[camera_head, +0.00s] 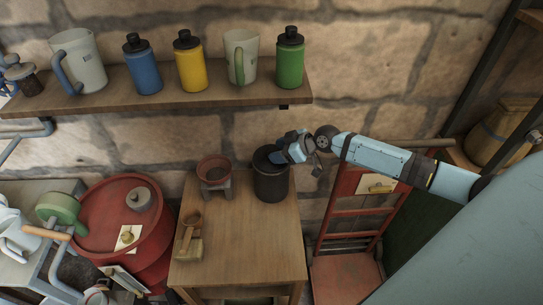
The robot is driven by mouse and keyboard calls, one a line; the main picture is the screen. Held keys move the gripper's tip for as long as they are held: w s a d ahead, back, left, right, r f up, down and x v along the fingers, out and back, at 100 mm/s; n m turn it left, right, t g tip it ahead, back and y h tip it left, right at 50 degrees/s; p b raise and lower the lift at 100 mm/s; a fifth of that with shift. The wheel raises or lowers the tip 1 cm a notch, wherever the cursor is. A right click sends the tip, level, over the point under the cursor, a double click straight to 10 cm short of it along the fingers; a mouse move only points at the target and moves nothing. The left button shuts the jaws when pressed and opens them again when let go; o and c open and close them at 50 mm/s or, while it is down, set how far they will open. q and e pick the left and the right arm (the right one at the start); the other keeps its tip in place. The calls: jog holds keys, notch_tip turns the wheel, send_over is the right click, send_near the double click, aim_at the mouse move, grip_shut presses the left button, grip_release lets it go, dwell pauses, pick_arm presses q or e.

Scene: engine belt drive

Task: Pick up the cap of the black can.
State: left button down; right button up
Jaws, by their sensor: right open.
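The black can (270,186) stands upright at the back right of the small wooden table. Its top is dark and partly covered by my right gripper (279,156), so I cannot tell whether the cap sits on it. My right arm comes in from the right, and the light-blue gripper is at the can's rim, over its right side. The gripper is open; whether it touches the can is unclear.
A reddish pot on a stand (214,173) is left of the can. A wooden scoop (192,222) lies near the table's left edge. A shelf (200,92) with bottles and mugs runs above. A red barrel (95,228) stands left. The table's front right is clear.

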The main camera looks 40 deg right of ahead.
jog(key=shift+x, duration=0.8)
jog(key=c, duration=1)
